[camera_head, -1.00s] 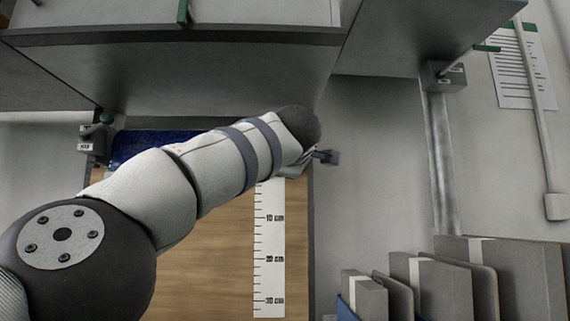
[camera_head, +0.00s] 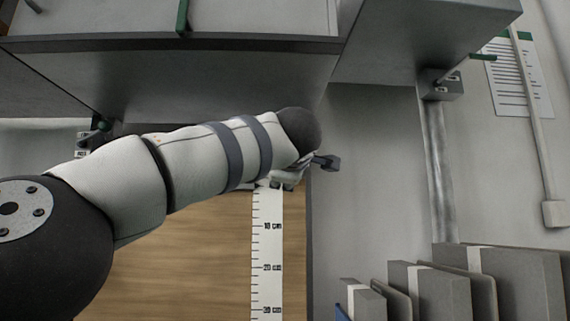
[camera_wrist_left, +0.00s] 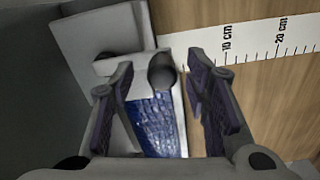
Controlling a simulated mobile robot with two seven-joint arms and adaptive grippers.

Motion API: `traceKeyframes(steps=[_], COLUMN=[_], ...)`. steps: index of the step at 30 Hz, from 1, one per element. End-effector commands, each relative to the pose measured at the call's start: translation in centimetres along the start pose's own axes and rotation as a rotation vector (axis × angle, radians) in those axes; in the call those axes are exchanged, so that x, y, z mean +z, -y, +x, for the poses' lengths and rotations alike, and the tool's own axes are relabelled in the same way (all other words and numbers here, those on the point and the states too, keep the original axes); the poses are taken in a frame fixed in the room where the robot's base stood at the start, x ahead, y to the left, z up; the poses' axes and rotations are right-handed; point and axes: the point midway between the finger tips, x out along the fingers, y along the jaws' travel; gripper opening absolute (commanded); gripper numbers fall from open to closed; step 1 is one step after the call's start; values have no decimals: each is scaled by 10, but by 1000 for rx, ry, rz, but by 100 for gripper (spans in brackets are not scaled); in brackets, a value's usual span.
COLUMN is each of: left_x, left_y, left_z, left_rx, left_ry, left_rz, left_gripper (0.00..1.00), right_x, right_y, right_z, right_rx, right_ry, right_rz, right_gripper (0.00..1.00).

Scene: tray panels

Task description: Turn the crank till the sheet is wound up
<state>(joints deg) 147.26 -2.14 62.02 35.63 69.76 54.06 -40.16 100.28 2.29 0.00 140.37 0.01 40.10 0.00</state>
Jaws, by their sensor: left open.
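My left gripper (camera_wrist_left: 160,95) is open in the left wrist view, with one finger on each side of a dark round knob (camera_wrist_left: 163,72). The knob looks like the crank's handle; neither finger clearly touches it. A blue sheet (camera_wrist_left: 155,122) lies below the knob in that view, beside a pale strip and the wooden board (camera_wrist_left: 190,18). In the head view my left arm comes in from the left and covers the sheet and the crank. Only part of the gripper shows beyond the wrist there. My right gripper is not in view.
A white ruler (camera_head: 267,250) marked in cm lies on the board. A grey cabinet (camera_head: 200,90) overhangs the far side. Grey box files (camera_head: 440,290) stand at the lower right. A wall post (camera_head: 438,170) stands to the right.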

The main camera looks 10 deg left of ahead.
Motion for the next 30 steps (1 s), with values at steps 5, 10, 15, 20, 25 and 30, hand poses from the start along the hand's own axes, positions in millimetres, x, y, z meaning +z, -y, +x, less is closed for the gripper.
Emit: traceKeyframes(steps=[5,10,15,20,25,30], left_x=[-3,-3,-3,-2,-2,-2], left_y=[0,1,2,3,2,2], left_z=[-34,-75,-98,-103,-103,-103], left_rx=[2,2,0,-2,-2,-2], left_ry=[-2,-4,-4,-5,-4,-4], left_rz=[1,0,-1,-1,-1,-1], left_gripper=[43,43,43,43,43,43], right_x=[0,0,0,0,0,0], right_y=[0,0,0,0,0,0], right_z=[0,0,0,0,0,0], right_rx=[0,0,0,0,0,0], right_ry=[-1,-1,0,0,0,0], right_rz=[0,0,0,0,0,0], right_gripper=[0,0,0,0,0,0])
